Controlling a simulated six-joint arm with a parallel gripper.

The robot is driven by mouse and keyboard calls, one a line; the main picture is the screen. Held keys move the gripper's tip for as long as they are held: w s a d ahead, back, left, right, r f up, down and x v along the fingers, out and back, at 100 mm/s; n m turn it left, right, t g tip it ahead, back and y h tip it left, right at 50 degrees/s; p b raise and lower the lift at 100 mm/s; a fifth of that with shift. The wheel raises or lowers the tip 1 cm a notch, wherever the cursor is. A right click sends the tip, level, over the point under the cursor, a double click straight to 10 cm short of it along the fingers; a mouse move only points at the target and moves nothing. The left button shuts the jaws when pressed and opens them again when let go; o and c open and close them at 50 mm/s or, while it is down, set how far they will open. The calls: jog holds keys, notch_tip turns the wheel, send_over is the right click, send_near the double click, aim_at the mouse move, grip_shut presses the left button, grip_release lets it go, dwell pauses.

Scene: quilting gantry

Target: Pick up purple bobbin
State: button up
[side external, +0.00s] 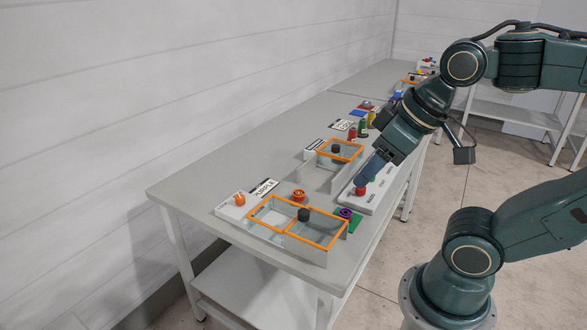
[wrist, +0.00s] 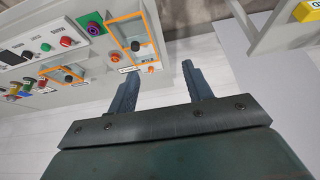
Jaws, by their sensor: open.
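The purple bobbin (side external: 345,213) sits on a small green square (side external: 352,226) at the front part of the table, beside an orange-rimmed tray. In the wrist view the bobbin (wrist: 94,29) is at the upper left, on the green square (wrist: 83,20). My gripper (side external: 361,184) is in the air over the table's right side, up and to the right of the bobbin in the side view. In the wrist view my gripper (wrist: 160,60) has its two fingers apart with nothing between them. The bobbin lies outside the fingers, to their left.
An orange-rimmed tray (side external: 326,245) with a dark knob stands beside the bobbin. An orange spool (side external: 299,195) is behind it. A white panel with a red button (side external: 361,191) is close to my fingertips in the picture. A second orange-rimmed tray (side external: 322,149) stands farther back.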

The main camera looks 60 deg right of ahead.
jog(key=shift+o, duration=0.2)
jog(key=shift+o, duration=1.2)
jog(key=w+d+f+m+g, duration=0.3)
jog(key=w+d+f+m, duration=0.2)
jog(key=w+d+m, duration=0.55)
jog(key=d+f+m+g+y, duration=0.1)
jog(key=d+f+m+g, duration=0.1)
jog(key=d+f+m, duration=0.7)
jog(key=w+d+f, duration=0.1)
jog(key=d+f, duration=0.1)
jog(key=d, duration=0.3)
jog(key=shift+d+f+m, duration=0.2)
jog(key=shift+f+m, duration=0.05)
jog(key=shift+m, duration=0.1)
